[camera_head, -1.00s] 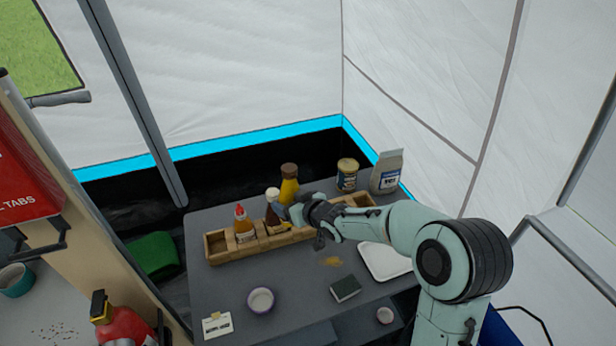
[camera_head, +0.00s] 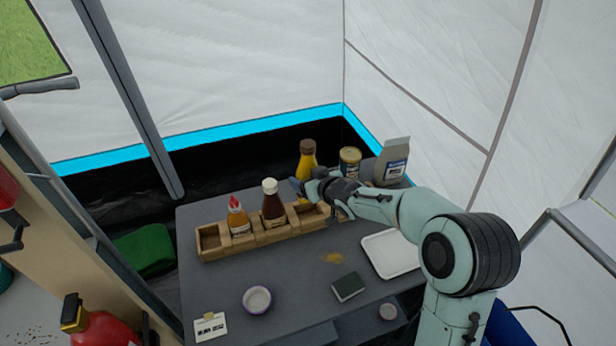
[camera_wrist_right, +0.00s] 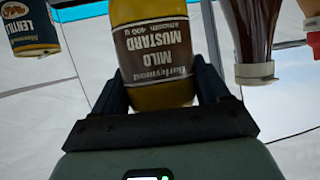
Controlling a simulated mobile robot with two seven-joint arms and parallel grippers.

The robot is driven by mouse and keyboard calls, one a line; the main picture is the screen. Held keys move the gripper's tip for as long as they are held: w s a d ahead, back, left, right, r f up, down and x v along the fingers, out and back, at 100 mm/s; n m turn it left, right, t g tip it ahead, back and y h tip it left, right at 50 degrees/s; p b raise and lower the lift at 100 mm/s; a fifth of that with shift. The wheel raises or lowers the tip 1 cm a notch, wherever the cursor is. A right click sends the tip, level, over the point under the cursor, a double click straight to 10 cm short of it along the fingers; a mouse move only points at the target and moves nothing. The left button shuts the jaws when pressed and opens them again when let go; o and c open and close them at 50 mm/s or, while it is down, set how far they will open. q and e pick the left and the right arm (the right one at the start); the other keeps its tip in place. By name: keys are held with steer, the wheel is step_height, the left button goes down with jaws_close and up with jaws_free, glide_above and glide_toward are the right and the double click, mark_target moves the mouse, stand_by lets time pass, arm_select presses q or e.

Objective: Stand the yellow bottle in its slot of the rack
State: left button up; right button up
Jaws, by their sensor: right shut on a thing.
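The yellow bottle (camera_head: 307,155) is a mustard bottle with a brown cap. My right gripper (camera_head: 303,187) is shut on it and holds it roughly upright at the wooden rack (camera_head: 262,240), right of the brown sauce bottle. The right wrist view shows the bottle's label (camera_wrist_right: 153,50) between the two fingers (camera_wrist_right: 160,90). The bottle's base is hidden by the gripper in the head view, so I cannot tell how high it is over the rack. The rack's right end is partly hidden by my arm. My left gripper is not in view.
The rack also holds a red-tipped bottle (camera_head: 238,218) and a white-capped brown sauce bottle (camera_head: 273,204); its leftmost slot is empty. A can (camera_head: 349,162) and a bag (camera_head: 393,162) stand behind.

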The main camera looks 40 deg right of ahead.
step_height(320, 180, down, 7)
steer(key=b, duration=0.6)
steer(key=shift+f, duration=0.1)
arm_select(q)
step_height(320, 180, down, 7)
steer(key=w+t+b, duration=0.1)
arm_select(e)
steer(key=shift+f, duration=0.8)
arm_select(q)
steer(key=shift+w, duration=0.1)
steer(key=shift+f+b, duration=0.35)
steer(key=shift+b, duration=0.15)
arm_select(e)
steer(key=shift+f, duration=0.5)
steer(key=o, duration=1.4)
steer(key=shift+f, duration=0.1)
